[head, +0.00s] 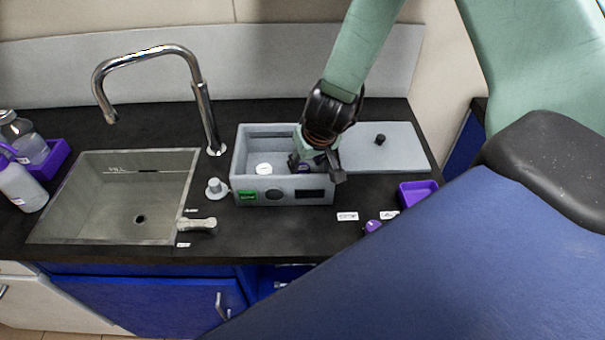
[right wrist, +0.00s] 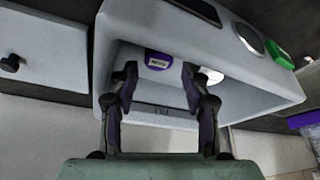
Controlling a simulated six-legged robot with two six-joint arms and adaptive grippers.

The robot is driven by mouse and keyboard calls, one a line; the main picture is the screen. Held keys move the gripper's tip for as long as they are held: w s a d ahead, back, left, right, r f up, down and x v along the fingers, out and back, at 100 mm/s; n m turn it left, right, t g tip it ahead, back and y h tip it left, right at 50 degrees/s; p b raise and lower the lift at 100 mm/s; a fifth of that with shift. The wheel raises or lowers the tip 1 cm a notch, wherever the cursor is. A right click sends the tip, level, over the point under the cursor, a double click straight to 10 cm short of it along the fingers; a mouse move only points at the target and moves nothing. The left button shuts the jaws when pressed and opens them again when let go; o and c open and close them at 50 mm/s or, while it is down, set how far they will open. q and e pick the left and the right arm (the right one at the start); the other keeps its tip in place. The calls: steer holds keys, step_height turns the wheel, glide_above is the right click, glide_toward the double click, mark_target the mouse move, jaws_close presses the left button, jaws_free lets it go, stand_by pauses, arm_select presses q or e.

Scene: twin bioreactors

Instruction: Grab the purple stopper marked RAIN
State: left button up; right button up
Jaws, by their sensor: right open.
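A purple stopper (right wrist: 158,60) with a small white label sits inside the grey box (right wrist: 125,22); the label's word is too small to read. In the head view a bit of purple (head: 304,168) shows inside the grey box (head: 240,180), mostly hidden by my right gripper. My right gripper (head: 318,170) reaches down into the box from above. In the right wrist view its open fingers (right wrist: 159,78) stand to either side of the stopper, with a gap to it. Another purple stopper-like piece (head: 373,226) lies on the counter near white labels. My left gripper is not in view.
A white round piece (head: 264,169) sits in the box's left part. The box walls stand close around my gripper. A grey lid (head: 405,150) with a black knob lies to the right. A sink (head: 110,205) and tall faucet (head: 203,110) are left. A purple tray (head: 418,187) stands right.

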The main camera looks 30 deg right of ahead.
mark_target(303, 168)
steer(key=b+x, duration=0.1)
steer(key=x, duration=0.3)
steer(key=shift+w+d+f+b, duration=0.1)
steer(key=shift+d+b, duration=0.15)
steer(key=shift+b, duration=0.1)
steer(key=shift+w, duration=0.15)
steer(key=shift+a, duration=0.2)
steer(key=shift+c, duration=0.2)
steer(key=shift+s+r, duration=0.3)
steer(key=shift+s, duration=0.1)
steer(key=c, duration=0.3)
steer(key=shift+d, duration=0.1)
steer(key=shift+c, duration=0.9)
steer(key=shift+w+f, duration=0.1)
steer(key=shift+w, duration=0.1)
steer(key=shift+c, duration=0.5)
